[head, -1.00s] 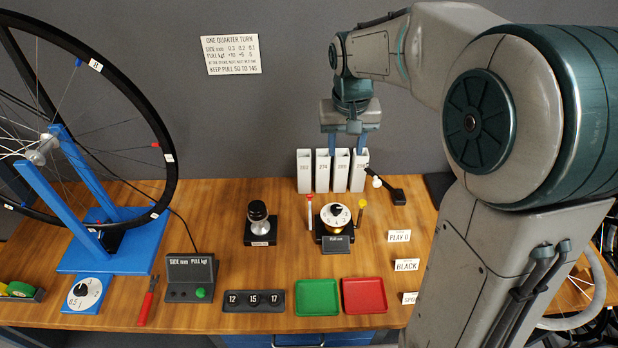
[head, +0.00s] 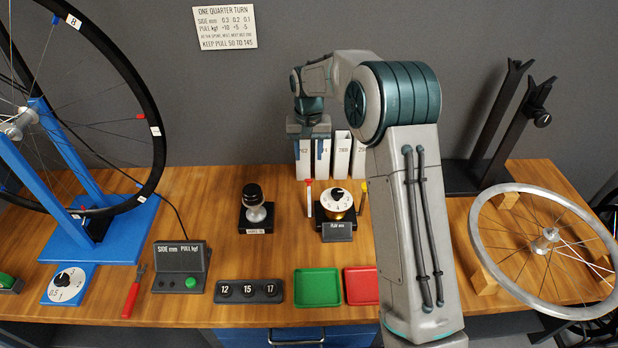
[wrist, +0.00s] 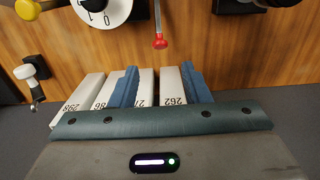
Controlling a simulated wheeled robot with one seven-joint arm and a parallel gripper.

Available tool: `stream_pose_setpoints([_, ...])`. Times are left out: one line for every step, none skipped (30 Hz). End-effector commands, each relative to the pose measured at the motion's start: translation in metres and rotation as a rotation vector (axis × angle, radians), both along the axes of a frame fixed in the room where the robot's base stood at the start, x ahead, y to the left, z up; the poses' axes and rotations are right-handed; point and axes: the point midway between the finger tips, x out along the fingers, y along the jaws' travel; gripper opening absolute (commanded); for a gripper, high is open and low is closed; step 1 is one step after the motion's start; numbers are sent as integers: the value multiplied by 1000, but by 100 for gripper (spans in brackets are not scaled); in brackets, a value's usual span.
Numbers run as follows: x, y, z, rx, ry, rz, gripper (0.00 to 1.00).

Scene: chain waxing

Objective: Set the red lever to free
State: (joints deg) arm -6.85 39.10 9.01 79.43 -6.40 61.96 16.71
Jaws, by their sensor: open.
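The red lever (head: 308,184) has a small red knob on a pale rod and stands upright just left of a white-faced dial (head: 336,196) on the bench. In the wrist view its red knob (wrist: 160,42) hangs down the picture at the top centre. My gripper (head: 310,150) is open and empty at the back of the bench, behind the lever. Its two blue fingers (wrist: 160,86) are spread in front of the white numbered boxes in the wrist view. The gripper is apart from the lever. No lettering for the lever's positions is readable.
A yellow-knobbed lever (head: 363,187) stands right of the dial. A black-knobbed device (head: 256,208) is to the left. White numbered boxes (head: 342,152) stand behind. Green (head: 318,287) and red (head: 361,286) trays lie in front. A wheel rim (head: 482,225) lies at right.

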Motion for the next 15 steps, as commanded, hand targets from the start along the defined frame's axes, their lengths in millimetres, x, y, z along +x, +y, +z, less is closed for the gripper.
stream_pose_setpoints([-1, 0, -16, -1, 5, 0, 43])
stream_pose_setpoints([-1, 0, -22, -1, 5, 1, 43])
stream_pose_setpoints([-1, 0, -31, -1, 4, 1, 43])
stream_pose_setpoints([-1, 0, -37, -1, 3, 1, 43])
stream_pose_setpoints([-1, 0, -43, -1, 4, 1, 43])
stream_pose_setpoints([-1, 0, -51, -1, 3, 1, 43])
stream_pose_setpoints([-1, 0, -57, -1, 3, 1, 43])
stream_pose_setpoints([-1, 0, -62, -1, 4, 1, 43])
stream_pose_setpoints([-1, 0, -68, -1, 3, 1, 43])
stream_pose_setpoints([-1, 0, -72, -1, 3, 1, 43])
stream_pose_setpoints([-1, 0, -76, -1, 3, 0, 43])
stream_pose_setpoints([-1, 0, -80, -1, 2, 0, 43])
stream_pose_setpoints([0, 0, -83, 0, 1, 0, 43])
stream_pose_setpoints([0, 0, -85, 0, 0, 0, 43])
stream_pose_setpoints([0, 0, -88, 0, 0, 0, 43])
